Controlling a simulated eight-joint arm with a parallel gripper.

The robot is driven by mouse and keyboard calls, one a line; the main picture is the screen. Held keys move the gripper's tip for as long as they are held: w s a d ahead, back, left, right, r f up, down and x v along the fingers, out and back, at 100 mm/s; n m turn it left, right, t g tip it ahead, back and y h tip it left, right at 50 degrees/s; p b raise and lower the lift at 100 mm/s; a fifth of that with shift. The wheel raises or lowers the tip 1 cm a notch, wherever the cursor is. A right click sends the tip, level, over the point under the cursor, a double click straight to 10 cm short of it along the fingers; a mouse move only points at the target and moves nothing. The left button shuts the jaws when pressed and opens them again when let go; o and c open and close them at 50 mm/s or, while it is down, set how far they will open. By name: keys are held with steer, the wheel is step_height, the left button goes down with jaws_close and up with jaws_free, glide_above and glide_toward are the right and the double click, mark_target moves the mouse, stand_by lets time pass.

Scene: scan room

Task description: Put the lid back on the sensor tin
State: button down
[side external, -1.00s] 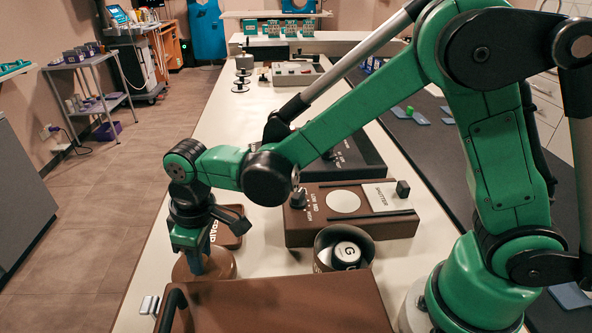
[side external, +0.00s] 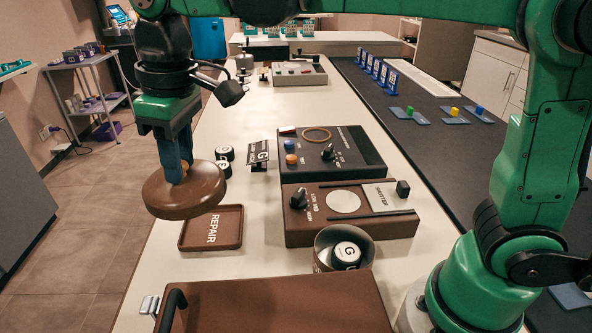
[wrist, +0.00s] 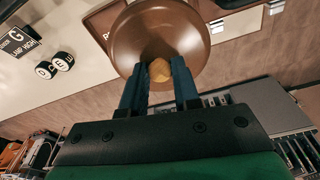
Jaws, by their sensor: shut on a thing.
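My gripper (side external: 178,170) is shut on the small tan knob of a round brown lid (side external: 184,198). It holds the lid in the air, slightly tilted, at the left edge of the bench. The sensor tin (side external: 325,264) stands open to the right and nearer the camera. A puck marked G (side external: 346,254) lies inside it. The lid is well apart from the tin.
A brown shutter box (side external: 300,231) stands just behind the tin, with a dark control box (side external: 352,177) beyond. Two lettered pucks (side external: 225,155) sit behind the lid. A brown case (side external: 280,305) fills the front.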

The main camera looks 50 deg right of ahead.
steer(key=s+d+f, duration=0.3)
steer(key=s+d, duration=0.2)
steer(key=s+d+f, duration=0.4)
steer(key=d, duration=0.1)
steer(key=s+d+f, duration=0.3)
steer(key=s+d, duration=0.2)
steer(key=shift+s+f, duration=0.25)
steer(key=shift+s, duration=0.1)
steer(key=shift+s+f, duration=0.15)
steer(key=shift+f, duration=1.2)
steer(key=shift+f, duration=0.2)
steer(key=shift+c, duration=0.4)
jaws_free()
